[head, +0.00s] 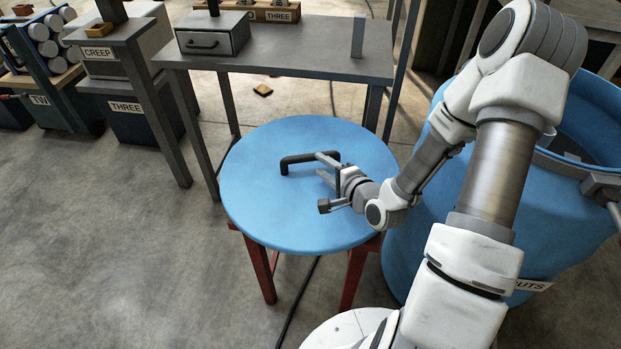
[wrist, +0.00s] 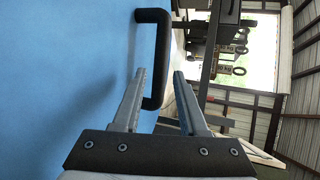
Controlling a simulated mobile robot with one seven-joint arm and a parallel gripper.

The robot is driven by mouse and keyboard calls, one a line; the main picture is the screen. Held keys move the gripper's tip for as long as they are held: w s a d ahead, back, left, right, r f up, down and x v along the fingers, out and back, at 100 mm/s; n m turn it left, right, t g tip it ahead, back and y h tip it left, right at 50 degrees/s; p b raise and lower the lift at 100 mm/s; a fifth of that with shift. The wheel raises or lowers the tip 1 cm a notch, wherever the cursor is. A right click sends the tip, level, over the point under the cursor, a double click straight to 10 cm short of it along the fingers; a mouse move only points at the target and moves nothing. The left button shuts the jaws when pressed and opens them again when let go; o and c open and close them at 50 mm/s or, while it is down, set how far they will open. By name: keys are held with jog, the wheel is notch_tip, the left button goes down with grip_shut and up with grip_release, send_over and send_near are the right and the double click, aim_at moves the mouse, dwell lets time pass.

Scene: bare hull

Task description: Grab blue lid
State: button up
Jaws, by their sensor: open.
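The blue lid (head: 265,205) is a large round disc lying flat on top of a red-legged stand. It has a black bar handle (head: 298,160) on its upper face. My gripper (head: 320,164) is low over the lid, its fingers pointing at the handle. In the wrist view, the lid (wrist: 60,80) fills the left side. There the handle (wrist: 161,50) appears in the gap between the two open fingers. I cannot tell how deep the bar sits between them. No finger is clearly pressing on it.
A grey table (head: 300,50) with a drawer box (head: 212,35) stands behind the lid. A large blue barrel (head: 430,250) stands close at the right, beside my arm. Red legs (head: 262,270) show under the lid. A black cable (head: 297,300) runs along the floor. Open floor lies at left.

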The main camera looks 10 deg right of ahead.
aim_at(313, 158)
jog(key=b+x, duration=0.2)
jog(key=x, duration=0.4)
jog(key=shift+w+a+f, duration=0.1)
jog(key=shift+w, duration=0.15)
grip_shut()
dwell(1.2)
jog(key=shift+w+r, duration=0.1)
jog(key=shift+r, duration=0.1)
